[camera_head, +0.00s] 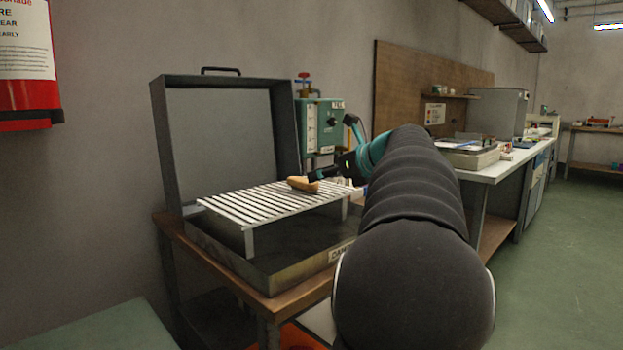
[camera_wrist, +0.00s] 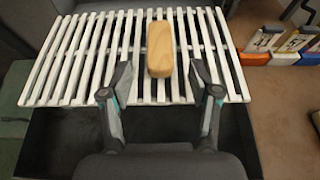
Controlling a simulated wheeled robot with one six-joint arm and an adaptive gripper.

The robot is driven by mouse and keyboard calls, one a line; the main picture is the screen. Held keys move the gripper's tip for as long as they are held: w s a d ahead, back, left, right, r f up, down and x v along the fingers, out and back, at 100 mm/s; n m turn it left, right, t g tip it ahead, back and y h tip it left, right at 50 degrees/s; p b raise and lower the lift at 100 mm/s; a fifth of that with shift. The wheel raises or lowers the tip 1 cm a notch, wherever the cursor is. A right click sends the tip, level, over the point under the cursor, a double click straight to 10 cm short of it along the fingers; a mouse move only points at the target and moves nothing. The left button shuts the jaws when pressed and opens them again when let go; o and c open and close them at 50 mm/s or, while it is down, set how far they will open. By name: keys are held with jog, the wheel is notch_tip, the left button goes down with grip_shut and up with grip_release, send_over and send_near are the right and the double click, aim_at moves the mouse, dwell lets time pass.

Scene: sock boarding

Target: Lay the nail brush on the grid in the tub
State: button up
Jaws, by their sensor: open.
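The nail brush (camera_wrist: 161,48), a tan wooden block, lies on the white slatted grid (camera_wrist: 92,60) in the wrist view. In the head view the brush (camera_head: 303,184) rests near the right part of the grid (camera_head: 250,208), which stands raised inside the dark metal tub (camera_head: 270,272). My gripper (camera_wrist: 161,75) is open, with one finger on each side of the near end of the brush and gaps between. In the head view my gripper (camera_head: 325,176) is just right of the brush. The underside of the brush is hidden.
The tub's hinged lid (camera_head: 233,128) stands open behind the grid. The tub sits on a wooden table (camera_head: 178,238). A green control box (camera_head: 322,126) is on the wall side. Coloured bins (camera_wrist: 285,57) show at the right of the wrist view.

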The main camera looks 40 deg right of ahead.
jog(key=shift+v, duration=1.65)
jog(key=shift+s, duration=0.1)
